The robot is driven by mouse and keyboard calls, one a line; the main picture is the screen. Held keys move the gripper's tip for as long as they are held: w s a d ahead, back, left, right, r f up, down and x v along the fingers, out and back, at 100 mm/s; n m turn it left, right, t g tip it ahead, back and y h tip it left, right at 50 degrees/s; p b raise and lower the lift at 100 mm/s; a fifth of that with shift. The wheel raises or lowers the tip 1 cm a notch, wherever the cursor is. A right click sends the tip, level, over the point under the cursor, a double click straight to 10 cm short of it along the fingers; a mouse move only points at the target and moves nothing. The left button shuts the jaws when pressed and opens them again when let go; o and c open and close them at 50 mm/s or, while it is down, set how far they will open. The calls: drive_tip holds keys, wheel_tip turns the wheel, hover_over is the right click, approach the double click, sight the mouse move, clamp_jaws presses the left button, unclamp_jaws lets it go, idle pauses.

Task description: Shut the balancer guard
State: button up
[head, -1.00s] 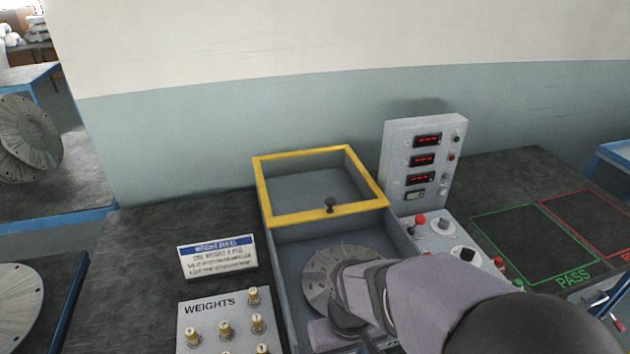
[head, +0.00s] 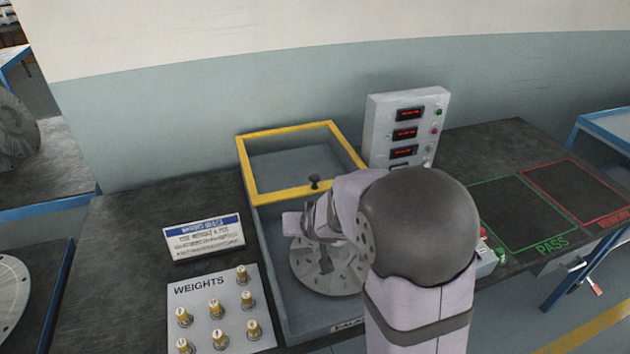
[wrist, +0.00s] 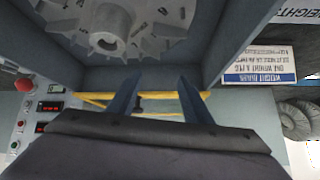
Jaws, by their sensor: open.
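The balancer guard (head: 283,195) is a yellow-framed pane over the back part of the grey balancer box (head: 268,285). It leaves the front part uncovered. Its black knob (head: 314,182) stands on the front yellow bar. The slotted metal rotor (head: 325,277) lies exposed in the box and shows at the top of the wrist view (wrist: 112,28). My gripper (wrist: 158,88) is open and empty in the wrist view, with the yellow bar and the dark knob (wrist: 137,108) seen between its fingers. In the head view my wrist hides part of the rotor. I cannot tell whether the fingers touch the knob.
A control panel with red displays (head: 405,130) stands right of the guard. A sign (head: 204,238) and a weights board (head: 215,310) with several brass weights lie to the left. Green PASS (head: 520,215) and red (head: 580,190) outlined areas are clear on the right.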

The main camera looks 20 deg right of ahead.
sight(313, 179)
drive_tip(key=w+m+t+h+b, duration=0.1)
drive_tip(key=w, duration=0.2)
drive_tip(key=w+t+h+b, duration=0.1)
drive_tip(key=w+t+h, duration=0.1)
drive_tip(key=w, duration=0.2)
drive_tip(key=w+m+t+h+b, duration=0.1)
drive_tip(key=w, duration=0.2)
drive_tip(key=shift+w+d+r+m+t, duration=0.15)
drive_tip(key=shift+d+r+m+t, duration=0.1)
drive_tip(key=shift+m+t, duration=0.05)
drive_tip(key=shift+w+d+r+m+t+h, duration=0.1)
drive_tip(key=shift+w+d+m+t+h, duration=0.1)
drive_tip(key=shift+h, duration=0.25)
drive_tip(key=shift+w+d+m+t+h, duration=0.1)
drive_tip(key=shift+m+h, duration=0.1)
drive_tip(key=shift+h, duration=0.25)
drive_tip(key=shift+d+r+m+h+b, duration=0.1)
drive_tip(key=shift+d+m+h+b, duration=0.25)
drive_tip(key=shift+h, duration=0.35)
drive_tip(key=shift+s+d+r+m+h+b, duration=0.15)
drive_tip(key=shift+s+d+m+h+b, duration=0.15)
drive_tip(key=shift+h, duration=0.55)
drive_tip(key=shift+s+d+r+m+h+b, duration=0.15)
drive_tip(key=shift+s+m+h, duration=0.25)
drive_tip(key=shift+h, duration=0.45)
drive_tip(key=shift+p+x, duration=1.1)
drive_tip(key=shift+x, duration=2.55)
drive_tip(key=shift+c, duration=0.3)
